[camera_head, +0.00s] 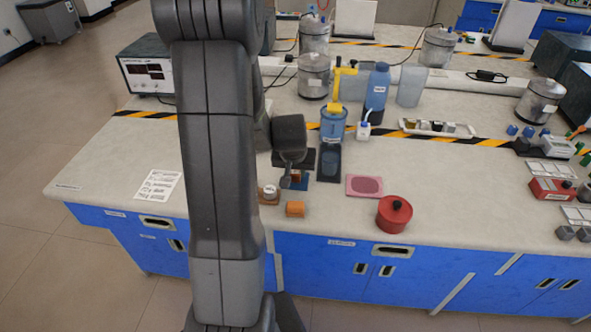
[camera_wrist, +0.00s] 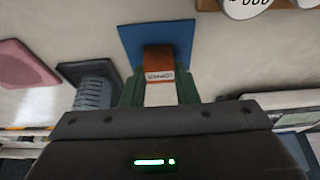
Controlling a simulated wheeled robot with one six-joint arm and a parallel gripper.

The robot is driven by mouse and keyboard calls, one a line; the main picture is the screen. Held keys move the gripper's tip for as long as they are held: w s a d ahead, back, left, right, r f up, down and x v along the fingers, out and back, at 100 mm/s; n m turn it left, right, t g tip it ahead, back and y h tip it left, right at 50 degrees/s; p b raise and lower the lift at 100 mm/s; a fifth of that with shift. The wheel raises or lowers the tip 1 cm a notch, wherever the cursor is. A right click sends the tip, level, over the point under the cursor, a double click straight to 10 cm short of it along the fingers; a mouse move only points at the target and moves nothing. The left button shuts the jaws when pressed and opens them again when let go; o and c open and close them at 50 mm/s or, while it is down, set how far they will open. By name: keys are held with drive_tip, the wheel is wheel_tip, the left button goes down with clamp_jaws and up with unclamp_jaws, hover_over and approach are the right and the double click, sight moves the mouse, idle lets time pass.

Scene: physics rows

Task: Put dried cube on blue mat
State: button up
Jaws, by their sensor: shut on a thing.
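A brown-orange cube (camera_wrist: 158,56) with a small label, too small to read surely, is between the fingers of my gripper (camera_wrist: 159,80). My gripper is shut on it. The blue mat (camera_wrist: 133,36) lies under and beyond the cube in the wrist view. I cannot tell whether the cube touches the mat. In the head view my gripper (camera_head: 292,167) points down at the blue mat (camera_head: 302,184), and the held cube (camera_head: 296,177) shows small below it. My arm and gripper hide part of the mat there.
An orange block (camera_head: 295,209) lies in front of the blue mat. A dark mat (camera_head: 328,163), a pink mat (camera_head: 364,186) and a red pot (camera_head: 394,214) are to the right.

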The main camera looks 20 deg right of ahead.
drive_tip(key=shift+f, duration=0.1)
drive_tip(key=shift+f, duration=0.15)
drive_tip(key=o, duration=0.9)
drive_tip(key=shift+r, duration=0.5)
drive_tip(key=v, duration=1.1)
drive_tip(key=shift+s+a+r+p, duration=0.15)
drive_tip(key=shift+r+p, duration=0.1)
drive_tip(key=shift+p, duration=0.05)
